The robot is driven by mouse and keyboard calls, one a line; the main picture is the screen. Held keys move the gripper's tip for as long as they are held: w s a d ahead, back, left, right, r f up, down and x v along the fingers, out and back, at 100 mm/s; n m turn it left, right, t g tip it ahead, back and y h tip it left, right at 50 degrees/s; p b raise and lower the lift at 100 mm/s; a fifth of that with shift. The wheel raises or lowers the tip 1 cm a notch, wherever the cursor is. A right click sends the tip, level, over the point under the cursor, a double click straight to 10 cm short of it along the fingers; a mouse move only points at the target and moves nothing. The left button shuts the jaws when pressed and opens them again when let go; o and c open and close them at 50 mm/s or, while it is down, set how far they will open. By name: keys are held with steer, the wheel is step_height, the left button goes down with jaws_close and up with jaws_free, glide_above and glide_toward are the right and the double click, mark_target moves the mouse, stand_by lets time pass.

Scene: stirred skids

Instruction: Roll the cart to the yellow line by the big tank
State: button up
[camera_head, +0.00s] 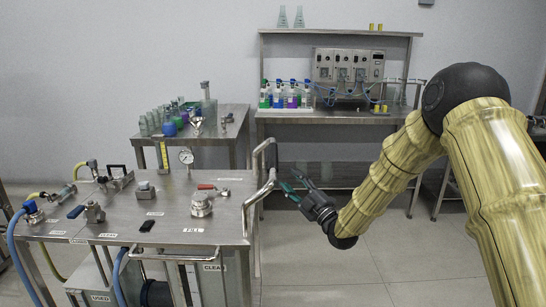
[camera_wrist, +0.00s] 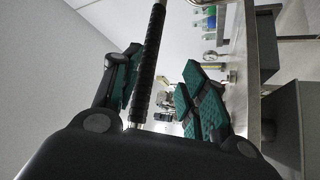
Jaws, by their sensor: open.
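The cart (camera_head: 165,212) is a steel-topped trolley at the left of the head view, with valves, a gauge and hoses on its top. Its tubular push handle (camera_head: 258,195) stands at its right end. My gripper (camera_head: 290,181) is open at the handle, its teal-padded fingers pointing toward it. In the wrist view a bar with a black ribbed grip (camera_wrist: 151,65) runs between my open gripper's fingers (camera_wrist: 160,75), with a finger on either side. I cannot tell whether either finger touches it. No yellow floor line or big tank shows.
A steel side table (camera_head: 228,128) with bottles stands behind the cart. A bench (camera_head: 300,114) with a shelf, coloured bottles and a control box stands against the back wall. Bare tiled floor (camera_head: 325,262) lies right of the cart. Blue hoses hang at the cart's front.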

mark_target(273, 156)
steer(key=shift+n+y, duration=0.3)
steer(key=x, duration=0.5)
steer(key=r+x, duration=0.1)
steer(key=x, duration=0.5)
steer(key=shift+r, duration=0.25)
jaws_close()
